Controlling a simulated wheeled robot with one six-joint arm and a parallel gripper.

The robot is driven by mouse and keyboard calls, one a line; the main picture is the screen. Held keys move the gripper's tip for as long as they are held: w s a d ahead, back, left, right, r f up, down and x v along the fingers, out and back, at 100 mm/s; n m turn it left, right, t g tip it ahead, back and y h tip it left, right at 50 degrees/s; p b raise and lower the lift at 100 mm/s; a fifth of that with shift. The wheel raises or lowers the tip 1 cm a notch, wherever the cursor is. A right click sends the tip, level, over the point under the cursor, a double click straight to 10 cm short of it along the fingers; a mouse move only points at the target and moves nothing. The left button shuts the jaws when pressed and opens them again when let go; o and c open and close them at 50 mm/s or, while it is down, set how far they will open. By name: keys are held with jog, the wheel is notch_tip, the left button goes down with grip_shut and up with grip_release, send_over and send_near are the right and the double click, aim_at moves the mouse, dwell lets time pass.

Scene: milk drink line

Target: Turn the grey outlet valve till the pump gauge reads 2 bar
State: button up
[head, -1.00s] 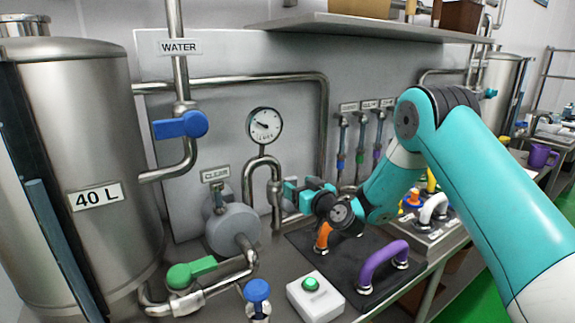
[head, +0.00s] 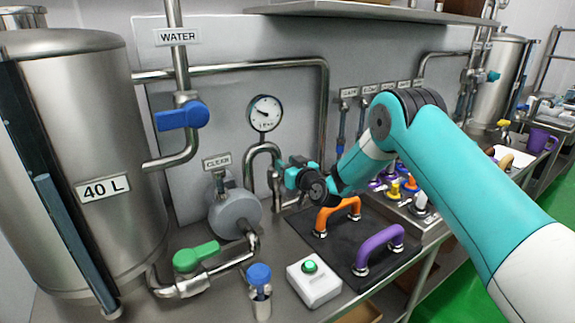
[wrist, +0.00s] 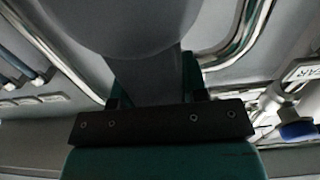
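The pump gauge (head: 265,113) is a round white dial on the pipe. Its needle points to the upper left, and the figures are too small to read. My gripper (head: 289,178) is just below and to the right of the gauge, at the pipe beside the grey pump (head: 235,214). The gripper and wrist hide the grey outlet valve in the head view. In the wrist view a large rounded grey part (wrist: 145,25) with a grey bar fills the space between my fingers. It looks like the valve's handle; whether the fingers press on it is unclear.
To the left are a blue valve lever (head: 182,116) under the WATER sign and a green lever (head: 195,256). A white box with a green button (head: 312,281) and a dark mat with an orange handle (head: 338,211) and a purple handle (head: 380,246) lie in front.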

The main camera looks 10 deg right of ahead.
grip_shut()
jog(key=shift+d, duration=0.1)
jog(key=w+d+f+m+b, duration=0.2)
jog(key=d+m+b, duration=0.4)
jog(key=m+b, duration=0.5)
jog(key=shift+f+m, duration=0.4)
jog(key=shift+f, duration=0.45)
jog(key=shift+d, duration=0.1)
